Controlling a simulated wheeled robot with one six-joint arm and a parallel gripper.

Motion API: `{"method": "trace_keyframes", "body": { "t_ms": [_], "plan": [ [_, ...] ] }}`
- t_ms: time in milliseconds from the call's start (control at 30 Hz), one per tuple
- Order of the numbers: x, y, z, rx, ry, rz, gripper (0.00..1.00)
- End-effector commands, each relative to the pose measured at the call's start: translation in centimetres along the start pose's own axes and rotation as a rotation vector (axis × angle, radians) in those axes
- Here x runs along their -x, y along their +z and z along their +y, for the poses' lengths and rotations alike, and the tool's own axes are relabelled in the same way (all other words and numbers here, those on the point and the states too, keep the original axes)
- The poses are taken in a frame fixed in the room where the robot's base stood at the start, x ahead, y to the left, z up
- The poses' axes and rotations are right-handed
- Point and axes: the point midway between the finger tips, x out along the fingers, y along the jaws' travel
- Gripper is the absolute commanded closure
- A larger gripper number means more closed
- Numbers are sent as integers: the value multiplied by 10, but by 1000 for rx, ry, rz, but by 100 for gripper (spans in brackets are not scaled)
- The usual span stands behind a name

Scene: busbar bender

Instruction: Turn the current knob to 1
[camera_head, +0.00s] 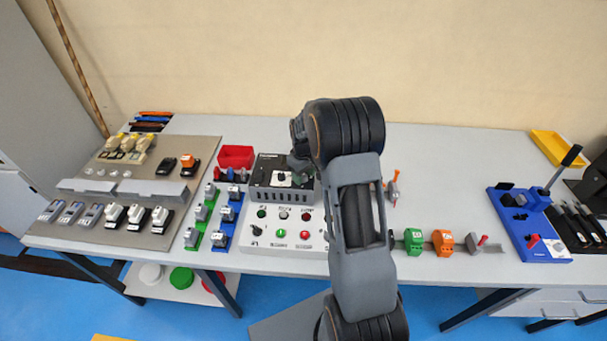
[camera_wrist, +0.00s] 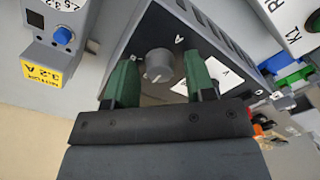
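A round grey knob (camera_wrist: 158,65) with a light pointer line sits on a dark box with a letter A beside it, in the wrist view. I take it for the current knob; no readable number shows beside it. The black box (camera_head: 263,172) stands at the table's middle in the head view, where my gripper (camera_head: 300,165) is over it, largely hidden by my arm. In the wrist view my gripper (camera_wrist: 161,80) is open, its green fingers on either side of the knob with gaps. I cannot tell how far above the panel the fingertips are.
A grey device with a blue knob (camera_wrist: 64,36) and a yellow label is near the box. A white button panel (camera_head: 270,235) lies in front. A red bin (camera_head: 236,156) stands behind left; green and orange terminal blocks (camera_head: 442,242) are right.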

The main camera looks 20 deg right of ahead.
Motion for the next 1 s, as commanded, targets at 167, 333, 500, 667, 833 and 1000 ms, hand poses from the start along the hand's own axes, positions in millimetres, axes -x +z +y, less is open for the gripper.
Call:
{"method": "trace_keyframes", "body": {
  "t_ms": [167, 333, 500, 667, 833, 1000],
  "plan": [
    [0, 0, 0, 0, 0, 0, 68],
    [0, 0, 0, 0, 0, 0, 84],
    [0, 0, 0, 0, 0, 0, 96],
    [0, 0, 0, 18, 0, 0, 96],
    [0, 0, 0, 88, 0, 0, 96],
    [-1, 0, 0, 219, 0, 0, 96]
  ]
}}
